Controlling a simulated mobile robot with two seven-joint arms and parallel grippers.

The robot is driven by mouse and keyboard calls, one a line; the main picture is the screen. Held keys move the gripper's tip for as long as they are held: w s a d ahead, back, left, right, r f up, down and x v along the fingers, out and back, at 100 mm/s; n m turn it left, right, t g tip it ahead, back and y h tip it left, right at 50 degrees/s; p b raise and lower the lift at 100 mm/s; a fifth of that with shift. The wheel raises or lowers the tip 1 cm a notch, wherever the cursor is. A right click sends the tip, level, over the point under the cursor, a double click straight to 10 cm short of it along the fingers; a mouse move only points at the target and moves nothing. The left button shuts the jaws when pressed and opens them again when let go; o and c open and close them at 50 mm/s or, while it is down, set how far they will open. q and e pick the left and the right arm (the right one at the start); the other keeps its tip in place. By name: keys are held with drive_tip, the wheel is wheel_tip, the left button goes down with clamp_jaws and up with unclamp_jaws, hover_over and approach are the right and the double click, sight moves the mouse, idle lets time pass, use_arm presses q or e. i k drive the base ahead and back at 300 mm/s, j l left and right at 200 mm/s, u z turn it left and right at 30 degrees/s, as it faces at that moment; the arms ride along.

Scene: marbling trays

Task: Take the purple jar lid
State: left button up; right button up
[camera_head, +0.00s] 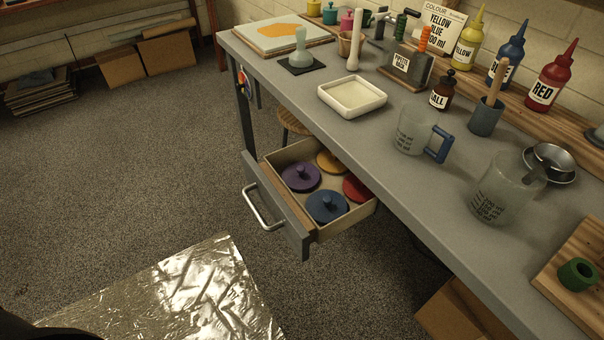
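The purple jar lid (301,179) lies in the open drawer (277,198) under the workbench, at the drawer's left side. It is a round disc with a small knob on top. A blue lid (327,207) lies in front of it, a yellow lid (329,162) behind it to the right, and a red lid (356,188) at the right. Neither of my grippers is in view.
The drawer front has a metal handle (262,208). The grey workbench (330,128) carries a white tray (351,94), measuring jugs (412,128), (503,190) and squeeze bottles. A shiny foil sheet (190,290) lies on the floor. Floor left of the drawer is clear.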

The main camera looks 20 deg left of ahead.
sight(299, 176)
drive_tip(key=z, duration=0.45)
drive_tip(key=j+z, duration=0.25)
drive_tip(key=z, duration=0.15)
drive_tip(key=j+z, duration=0.6)
drive_tip(key=z, duration=0.25)
drive_tip(key=j+z, duration=0.4)
drive_tip(key=k+j, duration=0.15)
drive_tip(key=j, duration=0.2)
drive_tip(key=k+j+z, duration=0.15)
drive_tip(key=j, duration=0.25)
drive_tip(key=k+j, duration=0.2)
drive_tip(key=j, duration=0.15)
drive_tip(key=k+j+z, duration=0.15)
drive_tip(key=j, duration=0.2)
